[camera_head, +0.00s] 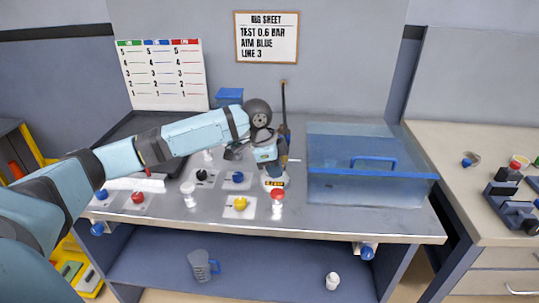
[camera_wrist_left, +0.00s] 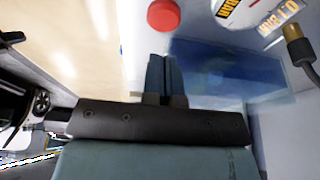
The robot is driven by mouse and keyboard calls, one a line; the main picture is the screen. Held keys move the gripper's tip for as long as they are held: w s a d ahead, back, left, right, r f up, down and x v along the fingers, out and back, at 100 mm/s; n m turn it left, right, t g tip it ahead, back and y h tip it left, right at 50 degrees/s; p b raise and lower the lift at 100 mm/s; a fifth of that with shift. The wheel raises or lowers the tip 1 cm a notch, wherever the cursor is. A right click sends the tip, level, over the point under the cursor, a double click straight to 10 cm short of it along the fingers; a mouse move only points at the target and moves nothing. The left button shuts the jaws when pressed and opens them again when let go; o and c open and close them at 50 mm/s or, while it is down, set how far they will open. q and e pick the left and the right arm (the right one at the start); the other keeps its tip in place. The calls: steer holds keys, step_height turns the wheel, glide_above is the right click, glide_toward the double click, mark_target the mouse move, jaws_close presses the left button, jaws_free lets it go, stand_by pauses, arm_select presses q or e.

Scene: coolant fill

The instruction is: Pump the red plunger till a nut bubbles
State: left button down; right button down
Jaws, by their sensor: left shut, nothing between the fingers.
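The red plunger (camera_head: 277,193) tops a white cylinder near the front middle of the bench. It shows as a red disc (camera_wrist_left: 163,15) at the top of the left wrist view. My left gripper (camera_head: 283,160) is shut and empty, a little behind the plunger, with a gap between them. Its fingers (camera_wrist_left: 160,75) are together in the left wrist view. The gauge (camera_head: 274,184) beside the plunger is partly hidden by the gripper in the head view; its dial shows in the left wrist view (camera_wrist_left: 240,8). No nut or bubbles can be made out. My right gripper is not in view.
A clear blue tank (camera_head: 365,190) with a blue handle stands right of the gripper. Blue (camera_head: 238,177), black (camera_head: 202,175) and yellow (camera_head: 240,203) knobs and a white-capped post (camera_head: 188,190) stand left of the plunger. A sheet (camera_head: 266,38) reads "TEST 0.6 BAR, AIM BLUE, LINE 3".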

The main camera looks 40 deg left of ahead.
mark_target(279, 192)
arm_select(q)
steer(key=shift+s+a+x, duration=0.1)
steer(key=shift+a+x, duration=0.05)
steer(key=shift+x, duration=0.65)
steer(key=shift+s+a+x, duration=0.1)
steer(key=shift+a+x, duration=0.05)
steer(key=shift+x, duration=0.7)
steer(key=shift+s+a+x, duration=0.15)
steer(key=shift+x, duration=0.65)
steer(key=shift+f, duration=0.15)
